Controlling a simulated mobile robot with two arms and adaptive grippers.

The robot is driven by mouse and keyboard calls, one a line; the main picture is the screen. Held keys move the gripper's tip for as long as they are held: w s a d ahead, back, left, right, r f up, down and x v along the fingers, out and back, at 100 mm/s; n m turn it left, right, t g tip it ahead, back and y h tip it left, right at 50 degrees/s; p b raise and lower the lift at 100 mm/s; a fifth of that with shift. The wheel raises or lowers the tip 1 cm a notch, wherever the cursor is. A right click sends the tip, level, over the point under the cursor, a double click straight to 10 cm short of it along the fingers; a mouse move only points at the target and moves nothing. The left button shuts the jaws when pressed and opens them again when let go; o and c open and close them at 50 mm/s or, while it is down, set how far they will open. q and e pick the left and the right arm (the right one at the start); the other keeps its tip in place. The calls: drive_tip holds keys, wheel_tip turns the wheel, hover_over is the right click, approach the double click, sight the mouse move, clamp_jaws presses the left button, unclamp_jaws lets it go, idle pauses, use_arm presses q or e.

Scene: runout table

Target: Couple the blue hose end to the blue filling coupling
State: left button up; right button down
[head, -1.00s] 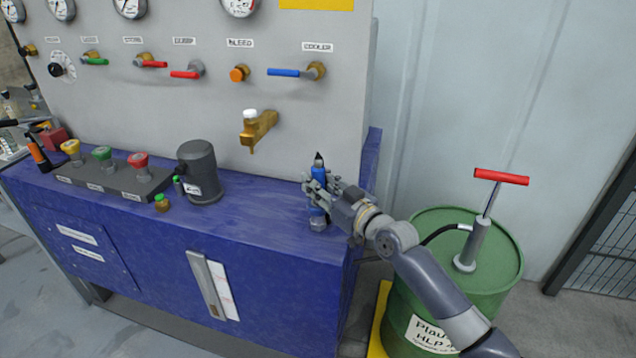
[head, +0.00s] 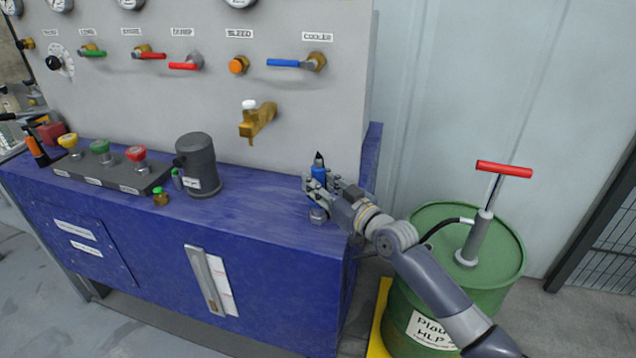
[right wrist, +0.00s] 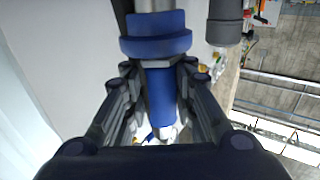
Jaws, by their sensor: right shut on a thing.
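The blue hose end (head: 318,172), with a black tip on top, stands upright in my right gripper (head: 322,190) above the right end of the bench. My right gripper is shut on it. A grey fitting (head: 318,215) shows directly below the fingers at the bench top; I take it for the filling coupling. In the right wrist view the blue body (right wrist: 160,95) lies between the fingers, with a wide blue collar (right wrist: 156,38) and grey metal beyond it. I cannot tell whether the two parts are joined. My left gripper is not in view.
A brass tap (head: 257,122) juts from the panel above the blue bench (head: 260,235). A dark grey canister (head: 198,165) stands left of the gripper. The green drum (head: 490,255) with a red-handled pump (head: 505,169) stands right, its black hose (head: 442,230) passing behind my arm.

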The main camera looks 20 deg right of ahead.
drive_tip(key=shift+f, duration=0.2)
drive_tip(key=c, duration=1.2)
unclamp_jaws()
drive_tip(key=shift+c, duration=0.2)
drive_tip(key=shift+f, duration=0.1)
drive_tip(key=v, duration=1.2)
